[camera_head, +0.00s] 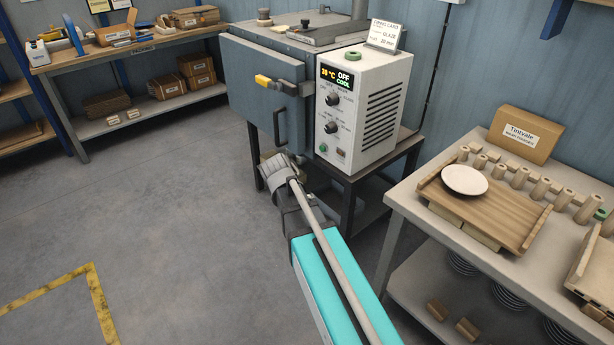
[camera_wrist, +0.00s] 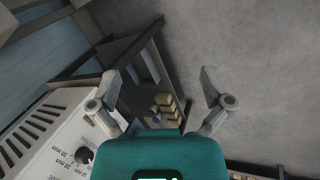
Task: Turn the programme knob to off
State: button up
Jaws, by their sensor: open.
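One knob (camera_wrist: 84,155) with minute markings shows at the lower left of the wrist view, outside my fingers. My gripper (camera_wrist: 160,88) is open and empty, its fingers wide apart. In the head view it is largely hidden by my wrist, below and left of the box.
The blue-grey dryer (camera_head: 260,80) with a yellow-tipped latch (camera_head: 275,82) and dark door handle (camera_head: 280,125) adjoins the box. A green button (camera_head: 323,147) sits below the knobs. The right table (camera_head: 400,195) holds a tray and a white plate (camera_head: 464,180). The left floor is clear.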

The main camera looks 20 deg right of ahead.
jog(key=s+a+f+y, duration=0.1)
jog(key=s+a+y, duration=0.3)
jog(key=s, duration=0.5)
jog(key=a, duration=0.2)
jog(key=shift+s+a, duration=0.3)
jog(key=shift+f, duration=0.1)
